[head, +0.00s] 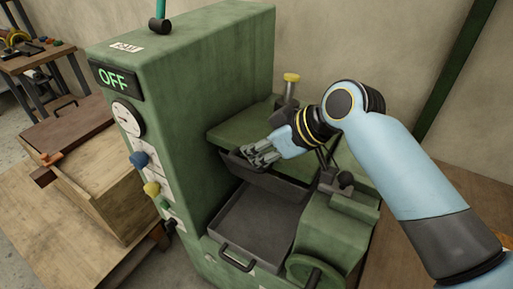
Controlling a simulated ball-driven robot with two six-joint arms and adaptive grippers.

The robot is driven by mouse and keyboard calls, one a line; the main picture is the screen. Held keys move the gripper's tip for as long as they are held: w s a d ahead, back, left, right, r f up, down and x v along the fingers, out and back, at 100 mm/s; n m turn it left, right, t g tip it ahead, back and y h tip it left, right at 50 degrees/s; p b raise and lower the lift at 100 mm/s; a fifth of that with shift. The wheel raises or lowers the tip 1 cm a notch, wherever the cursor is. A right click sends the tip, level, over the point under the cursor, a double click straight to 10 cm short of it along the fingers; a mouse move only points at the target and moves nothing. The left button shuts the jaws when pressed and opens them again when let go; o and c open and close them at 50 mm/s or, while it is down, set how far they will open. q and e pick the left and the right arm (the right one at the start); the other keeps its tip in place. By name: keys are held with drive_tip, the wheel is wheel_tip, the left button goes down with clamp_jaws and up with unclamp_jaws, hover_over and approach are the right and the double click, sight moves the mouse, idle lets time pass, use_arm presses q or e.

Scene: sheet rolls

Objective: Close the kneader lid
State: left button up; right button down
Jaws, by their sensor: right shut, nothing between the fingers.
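A dark panel (285,189), which looks like the lid, stands tilted behind the trough. My right gripper (262,154) is shut and empty, just above this panel's upper edge. I cannot tell whether it touches the panel. My left gripper is not in view.
A yellow-topped post (291,78) rises behind my right gripper. A green handwheel (312,270) is at the front right of the machine. A wooden crate (95,175) stands on the left, and a workbench (35,58) with tools is behind it.

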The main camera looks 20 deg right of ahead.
drive_tip(key=shift+f, duration=0.15)
wheel_tip(320, 180, down, 7)
drive_tip(key=s+a+b, duration=0.1)
drive_tip(key=b, duration=0.2)
drive_tip(key=shift+s+a+n+t+h, duration=0.2)
drive_tip(key=shift+a+n+t+h, duration=0.1)
drive_tip(key=shift+h, duration=0.1)
